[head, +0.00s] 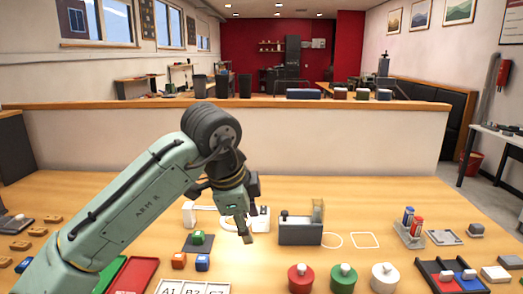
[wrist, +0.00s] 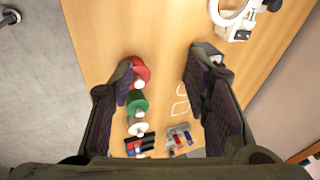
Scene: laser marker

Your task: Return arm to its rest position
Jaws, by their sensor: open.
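My green-grey arm (head: 130,205) reaches in from the lower left of the head view, bent at a dark joint, with its end pointing down. My gripper (head: 247,236) hangs over the table (head: 350,190), left of a grey box-shaped machine (head: 300,233). In the wrist view my gripper (wrist: 163,68) has its two dark fingers wide apart, with only tabletop and things further off between them. Nothing is held. The gripper's exact height above the table is hard to tell.
Red (head: 301,278), green (head: 343,278) and white (head: 385,278) knobbed pots stand at the front. A low partition (head: 330,140) runs behind the table.

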